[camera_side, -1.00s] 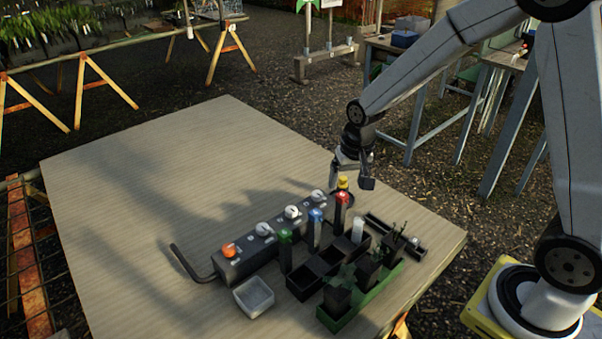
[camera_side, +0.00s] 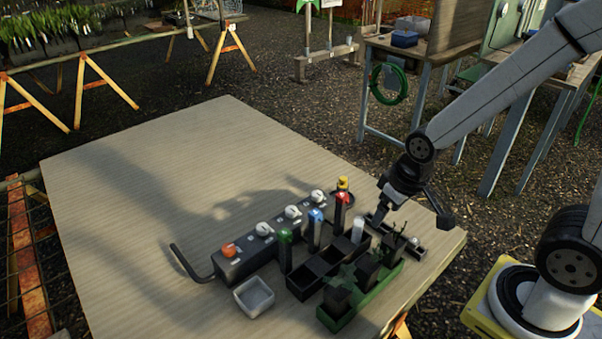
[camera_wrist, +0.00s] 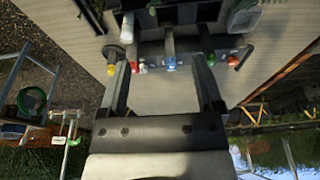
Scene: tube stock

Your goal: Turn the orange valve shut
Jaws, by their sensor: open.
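The orange valve (camera_side: 229,250) is a round knob at the near left end of a dark grey manifold block (camera_side: 243,262). Several white knobs (camera_side: 264,229) sit along the same block. In the wrist view the orange valve (camera_wrist: 233,60) is at the upper right, beyond my right finger. My gripper (camera_side: 413,222) is at the right of the table, above the small black trays, far from the orange valve. Its fingers (camera_wrist: 166,90) are spread with nothing between them.
Posts with green (camera_side: 285,236), blue (camera_side: 316,215) and red (camera_side: 343,198) tops stand in front of the block. Black bins (camera_side: 303,283), a green tray with plants (camera_side: 352,314) and a white dish (camera_side: 254,296) are nearby. A bent pipe (camera_side: 184,262) leaves the block's left end. The table's left is clear.

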